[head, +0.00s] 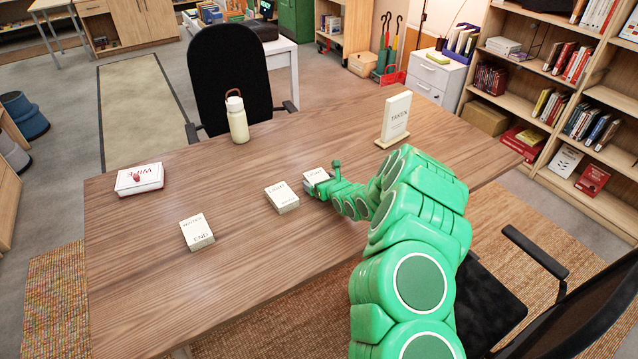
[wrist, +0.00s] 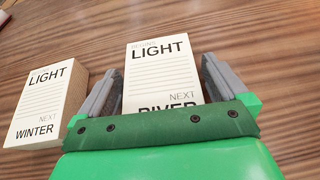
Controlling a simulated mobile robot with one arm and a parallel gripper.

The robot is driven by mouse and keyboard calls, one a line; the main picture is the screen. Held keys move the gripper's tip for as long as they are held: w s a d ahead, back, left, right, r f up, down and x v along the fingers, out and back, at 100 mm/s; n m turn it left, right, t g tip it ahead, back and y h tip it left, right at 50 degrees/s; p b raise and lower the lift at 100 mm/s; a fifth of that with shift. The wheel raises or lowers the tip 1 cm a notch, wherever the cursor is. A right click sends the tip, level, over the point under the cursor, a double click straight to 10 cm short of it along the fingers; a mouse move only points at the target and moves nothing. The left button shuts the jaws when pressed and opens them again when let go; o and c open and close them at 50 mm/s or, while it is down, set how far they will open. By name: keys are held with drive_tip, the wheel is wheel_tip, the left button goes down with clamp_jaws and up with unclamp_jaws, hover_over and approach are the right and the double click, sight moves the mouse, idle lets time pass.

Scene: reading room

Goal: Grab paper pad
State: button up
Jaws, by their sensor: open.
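A white paper pad marked LIGHT and RIVER (wrist: 157,72) lies on the table between the two grey fingers of my gripper (wrist: 160,75) in the wrist view. My gripper is open around it, and its lower edge is hidden by the gripper body. In the head view this pad (head: 312,175) is partly covered by my gripper (head: 322,183). A second pad marked LIGHT and WINTER (wrist: 40,100) lies just left of my left finger; it also shows in the head view (head: 282,197). A third pad marked WINTER and END (head: 197,232) lies farther left, nearer the front.
On the wooden table (head: 270,255) stand a cream bottle (head: 238,122), a white box marked WIPE (head: 139,180) and an upright TAKEN sign (head: 397,118). A black chair (head: 232,75) is behind the table, another at the lower right. The table's front left is clear.

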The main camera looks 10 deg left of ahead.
drive_tip(key=c, duration=0.9)
drive_tip(key=shift+c, duration=0.3)
drive_tip(key=shift+r, duration=0.15)
